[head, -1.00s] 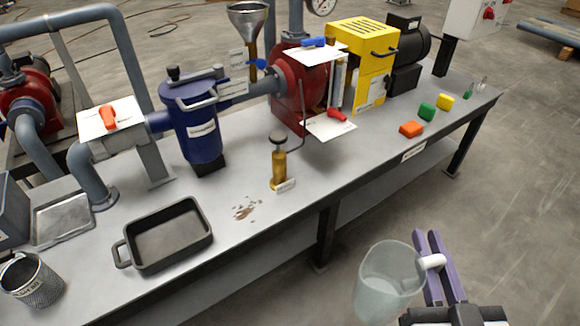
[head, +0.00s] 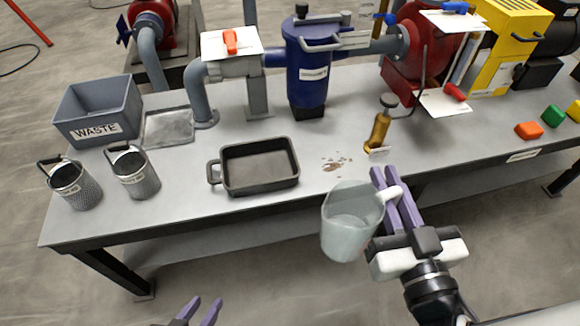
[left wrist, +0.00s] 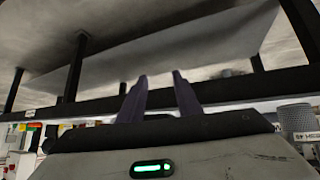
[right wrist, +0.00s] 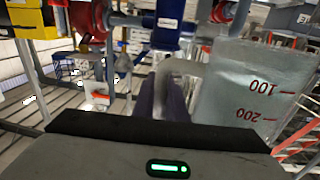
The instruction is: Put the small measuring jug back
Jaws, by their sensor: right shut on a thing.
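The small measuring jug (head: 348,222) is clear, with a pale handle on its right side. My right gripper (head: 392,190) is shut on that handle and holds the jug in front of the bench's near edge. In the right wrist view the jug (right wrist: 245,90) shows red marks reading 100 and 200, and the handle lies between the fingers (right wrist: 165,95). My left gripper (head: 202,308) is empty and low at the bottom edge of the head view, apart from the bench. Its purple fingers stand apart in the left wrist view (left wrist: 160,92).
On the bench (head: 230,215) stand a black tray (head: 260,168), two mesh baskets (head: 75,185) (head: 135,175), a grey WASTE bin (head: 98,112) and a flat metal tray (head: 168,127). Brown crumbs (head: 337,164) lie near a brass valve (head: 379,130). Coloured blocks (head: 529,130) sit at the right.

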